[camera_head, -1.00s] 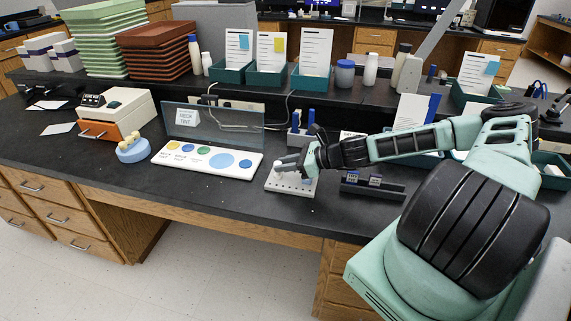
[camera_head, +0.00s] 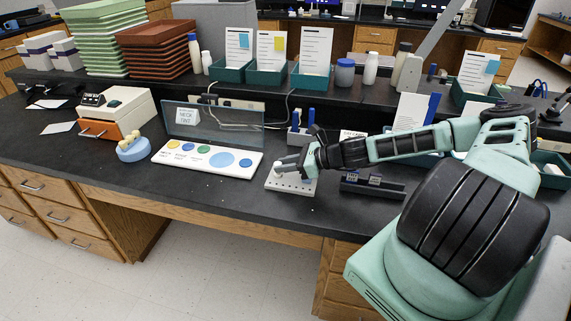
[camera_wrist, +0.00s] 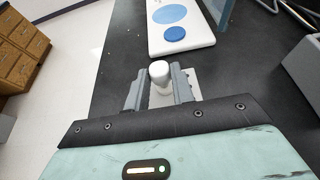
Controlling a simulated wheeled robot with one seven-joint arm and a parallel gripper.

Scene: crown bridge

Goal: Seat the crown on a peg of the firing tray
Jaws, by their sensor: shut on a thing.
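The crown (camera_wrist: 159,70) is a small white rounded piece between my gripper's fingertips in the wrist view. My gripper (camera_wrist: 158,88) is shut on it. A bit of the tray also shows under the fingers in the wrist view (camera_wrist: 188,92). The peg beneath the crown is hidden, so I cannot tell whether the crown touches one.
A white board with coloured discs (camera_head: 207,160) and a clear screen (camera_head: 213,125) stand left of the tray. A dark rack (camera_head: 373,186) is close on the right. A holder with blue-topped items (camera_head: 300,136) stands behind. Bare bench lies in front.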

